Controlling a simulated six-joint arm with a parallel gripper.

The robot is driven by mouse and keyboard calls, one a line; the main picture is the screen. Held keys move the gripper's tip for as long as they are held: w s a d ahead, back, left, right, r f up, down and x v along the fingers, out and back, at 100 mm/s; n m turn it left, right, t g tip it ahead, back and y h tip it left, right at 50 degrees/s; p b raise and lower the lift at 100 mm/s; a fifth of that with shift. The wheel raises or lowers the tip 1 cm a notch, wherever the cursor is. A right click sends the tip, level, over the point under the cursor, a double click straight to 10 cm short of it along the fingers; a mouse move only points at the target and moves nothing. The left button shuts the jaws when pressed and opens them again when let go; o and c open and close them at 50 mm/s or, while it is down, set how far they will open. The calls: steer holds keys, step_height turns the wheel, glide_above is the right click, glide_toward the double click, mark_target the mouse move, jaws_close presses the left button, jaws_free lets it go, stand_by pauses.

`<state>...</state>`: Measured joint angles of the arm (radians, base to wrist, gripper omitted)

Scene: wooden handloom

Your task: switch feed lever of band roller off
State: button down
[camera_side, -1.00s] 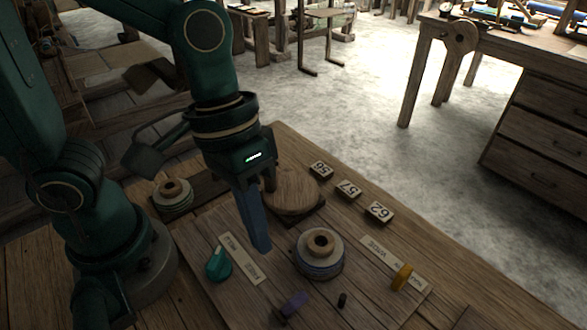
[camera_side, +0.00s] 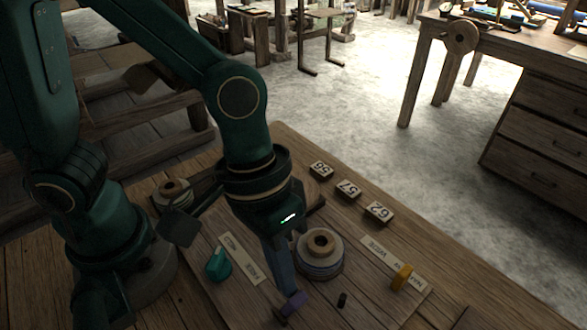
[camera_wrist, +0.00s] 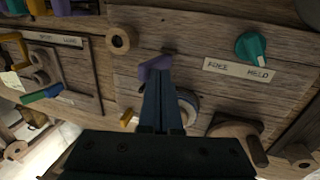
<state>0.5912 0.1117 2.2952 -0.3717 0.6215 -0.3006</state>
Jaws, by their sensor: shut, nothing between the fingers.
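A purple lever (camera_side: 293,303) stands near the front edge of the wooden panel; it also shows in the wrist view (camera_wrist: 153,67). No readable label is beside it, so I cannot tell for sure that it is the feed lever. My gripper (camera_side: 287,290) is shut and empty, pointing down with its tips right at the purple lever. In the wrist view the fingertips (camera_wrist: 160,76) overlap the lever's lower edge; I cannot tell whether they touch. A round spool (camera_side: 320,251) with a pale top stands just right of the fingers, partly hidden in the wrist view (camera_wrist: 189,104).
A teal knob (camera_side: 218,264) with a two-word label (camera_side: 244,258) lies left of the fingers. A yellow lever (camera_side: 401,277) sits on a pale label at the right. A small black peg (camera_side: 342,300) stands between. Number blocks (camera_side: 347,189) line the back edge.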

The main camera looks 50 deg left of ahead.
steer(key=shift+d+f, duration=0.15)
steer(key=shift+d, duration=0.9)
steer(key=shift+a, duration=0.1)
steer(key=shift+a+f, duration=0.1)
steer(key=shift+a, duration=0.85)
steer(key=a+v, duration=0.1)
steer(key=v, duration=1.2)
steer(key=a+f+t+y, duration=0.3)
steer(key=a+t, duration=0.2)
steer(key=a, duration=0.6)
steer(key=shift+w+a+f+t, duration=0.3)
steer(key=shift+w+a+f, duration=0.05)
steer(key=shift+w, duration=0.05)
